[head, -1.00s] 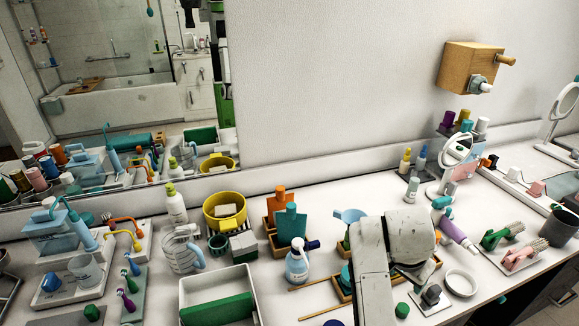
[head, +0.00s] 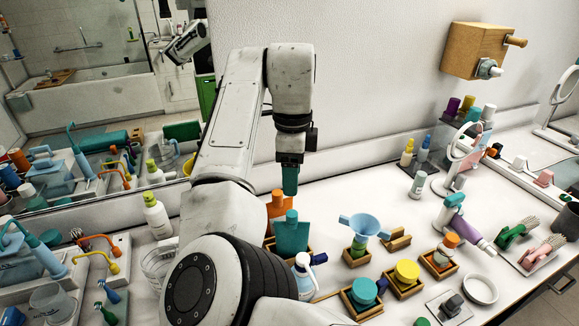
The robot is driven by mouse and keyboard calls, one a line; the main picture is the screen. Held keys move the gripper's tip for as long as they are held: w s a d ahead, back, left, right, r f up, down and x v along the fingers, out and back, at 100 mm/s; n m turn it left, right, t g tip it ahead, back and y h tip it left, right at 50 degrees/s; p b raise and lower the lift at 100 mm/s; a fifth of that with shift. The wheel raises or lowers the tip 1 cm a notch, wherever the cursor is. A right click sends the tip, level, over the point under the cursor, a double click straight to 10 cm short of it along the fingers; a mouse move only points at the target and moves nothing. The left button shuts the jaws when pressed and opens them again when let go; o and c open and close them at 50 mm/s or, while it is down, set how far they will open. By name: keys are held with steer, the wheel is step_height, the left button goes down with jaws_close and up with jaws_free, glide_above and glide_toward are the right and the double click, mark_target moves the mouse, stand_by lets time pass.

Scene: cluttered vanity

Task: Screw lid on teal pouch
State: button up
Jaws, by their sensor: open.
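The teal pouch (head: 291,236) stands upright in a wooden holder (head: 269,244), in front of an orange pouch (head: 276,206). A narrow teal lid (head: 291,215) shows on its top; I cannot tell whether it is tight. My gripper (head: 290,188) is above the pouch, pointing down, with a small gap to the lid. Its jaws are open. The teal part at its lower end looks like its fingers, seen edge-on, with nothing visible between them. My arm hides the area left of the pouch.
A white and blue spray bottle (head: 304,276) stands just in front of the pouch. A blue funnel (head: 364,228), a yellow jar (head: 406,271) and a teal jar (head: 363,291) sit in wooden holders to the right.

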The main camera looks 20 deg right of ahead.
mark_target(292, 213)
step_height(292, 213, down, 10)
steer(key=shift+f+p, duration=0.2)
steer(key=shift+p, duration=0.6)
jaws_close()
steer(key=m, duration=0.4)
steer(key=shift+m, duration=0.3)
stand_by(0.4)
steer(key=shift+m, duration=0.7)
steer(key=m, duration=0.3)
steer(key=shift+m, duration=0.4)
